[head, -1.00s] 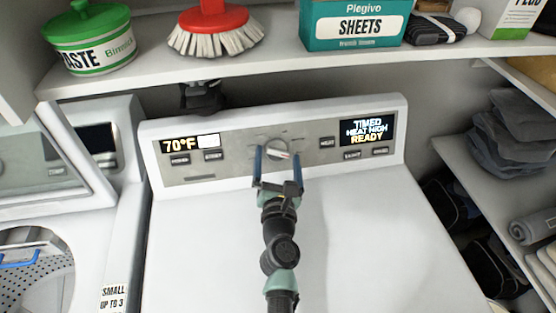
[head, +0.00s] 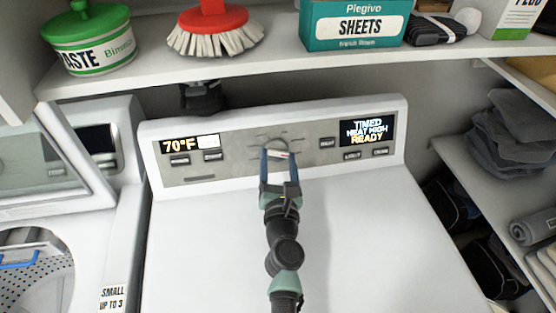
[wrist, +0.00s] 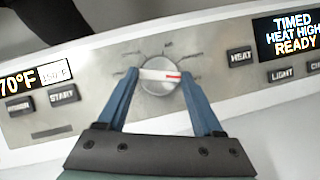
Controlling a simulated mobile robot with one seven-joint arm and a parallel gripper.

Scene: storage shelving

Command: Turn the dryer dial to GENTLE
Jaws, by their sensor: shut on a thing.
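The dryer dial (wrist: 158,75) is a round grey knob with a pale grip bar and a red pointer mark. In the wrist view the bar lies nearly level, with the red mark at its right end. My gripper (wrist: 157,77) has its two blue fingers shut on the bar's ends. In the head view the dial (head: 277,146) is partly hidden behind my gripper (head: 278,155). The dryer's right display (wrist: 288,35) reads "TIMED HEAT HIGH READY". Tick marks surround the dial, but their labels are too small to read.
The control panel (head: 240,150) has a left display (head: 190,143) reading 70°F and several buttons. A shelf (head: 270,67) above holds a brush (head: 213,30), a green tub (head: 90,38) and a SHEETS box (head: 352,25). The dryer top (head: 370,220) is clear beside my arm.

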